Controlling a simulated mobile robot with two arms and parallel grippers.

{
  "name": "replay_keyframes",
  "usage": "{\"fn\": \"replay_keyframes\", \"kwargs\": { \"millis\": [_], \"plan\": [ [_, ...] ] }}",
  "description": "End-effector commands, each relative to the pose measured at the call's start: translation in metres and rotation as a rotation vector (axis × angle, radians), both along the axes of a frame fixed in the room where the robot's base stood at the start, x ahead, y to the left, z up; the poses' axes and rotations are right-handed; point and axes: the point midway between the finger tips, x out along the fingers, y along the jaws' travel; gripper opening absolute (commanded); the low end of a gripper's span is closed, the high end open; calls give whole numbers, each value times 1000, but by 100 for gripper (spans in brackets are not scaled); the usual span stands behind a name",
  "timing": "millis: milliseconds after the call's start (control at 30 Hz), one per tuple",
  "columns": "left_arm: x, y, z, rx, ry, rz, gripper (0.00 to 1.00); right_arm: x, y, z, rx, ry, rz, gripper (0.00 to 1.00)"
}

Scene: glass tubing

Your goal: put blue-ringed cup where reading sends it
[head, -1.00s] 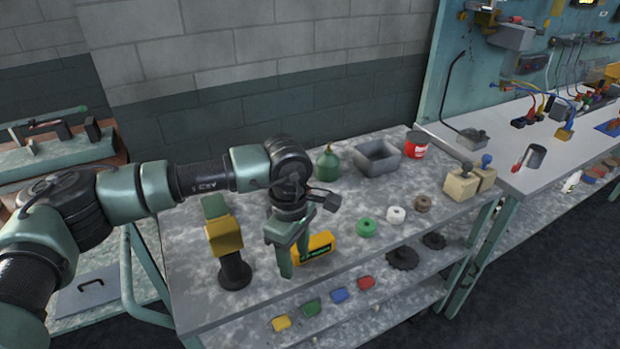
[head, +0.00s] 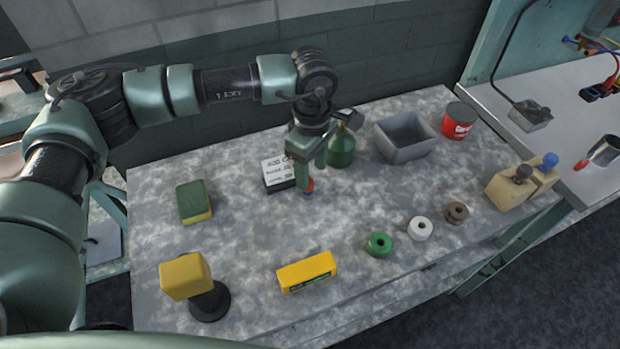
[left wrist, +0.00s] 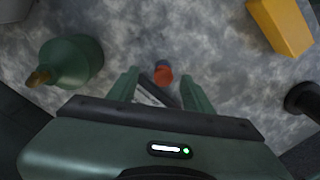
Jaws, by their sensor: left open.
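My left gripper (head: 306,176) is open, pointing down over the bench. A small red and blue object (head: 309,186) shows at its fingertips; in the left wrist view its orange-red part (left wrist: 163,76) lies between and beyond the fingers (left wrist: 158,88). I cannot tell whether they touch, or whether this is the blue-ringed cup. A yellow device with a green display (head: 307,272) lies in front; its reading is too small to make out. A black box with a white written label (head: 279,172) is partly hidden behind the gripper. My right gripper is not in view.
A green bottle (head: 341,150) stands close behind the gripper. A grey open bin (head: 405,150) and a red can (head: 459,122) are at the back right. Green, white and brown rings (head: 420,228) lie at the right. A yellow-headed stand (head: 187,275) is at front left.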

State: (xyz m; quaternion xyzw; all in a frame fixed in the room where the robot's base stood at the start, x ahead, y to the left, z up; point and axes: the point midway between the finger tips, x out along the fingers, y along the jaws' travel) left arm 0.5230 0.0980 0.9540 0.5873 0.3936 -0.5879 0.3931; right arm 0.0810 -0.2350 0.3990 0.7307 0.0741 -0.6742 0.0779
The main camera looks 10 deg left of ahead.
Motion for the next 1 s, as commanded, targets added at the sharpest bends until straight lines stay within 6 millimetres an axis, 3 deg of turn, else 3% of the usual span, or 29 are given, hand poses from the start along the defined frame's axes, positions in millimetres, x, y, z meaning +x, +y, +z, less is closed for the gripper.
{"fn": "replay_keyframes", "kwargs": {
  "millis": [167,400,700,900,1000],
  "plan": [
    [-2,3,-18,0,3,1,50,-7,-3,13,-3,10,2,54],
    [-4,6,-54,0,2,1,50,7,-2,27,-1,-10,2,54],
    [-3,6,-61,0,-1,-1,50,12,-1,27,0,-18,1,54],
    [-3,6,-61,0,0,0,0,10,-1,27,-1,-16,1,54],
    [-3,6,-60,0,0,0,0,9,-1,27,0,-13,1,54]
  ]
}}
